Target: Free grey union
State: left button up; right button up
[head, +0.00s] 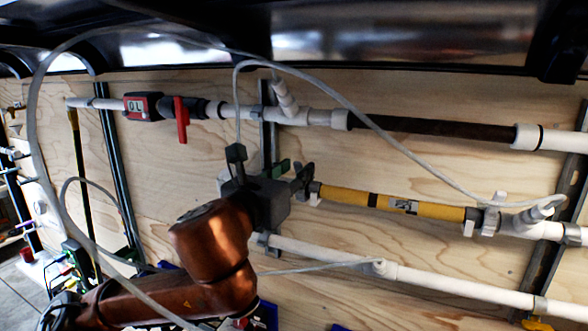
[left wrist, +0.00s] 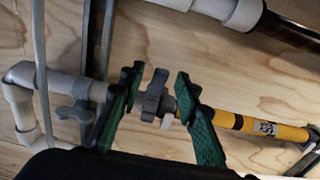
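The yellow filter (head: 395,203) lies along the white pipe run on the plywood wall; it also shows in the left wrist view (left wrist: 275,128). A grey winged union (left wrist: 155,96) sits at its left end. Another grey winged union (head: 490,216) is at the filter's right end. My right gripper is not in view.
A red-handled valve (head: 181,118) and a dark filter (head: 440,129) are on the pipe above. A white pipe (head: 420,281) runs below. A thin grey hose (head: 352,105) loops across the front of the wall. A dark overhang (head: 380,35) runs along the top.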

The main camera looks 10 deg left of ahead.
pick_arm(q)
jog(key=shift+w, duration=0.1)
jog(key=shift+c, duration=0.2)
grip_shut()
dwell(0.5)
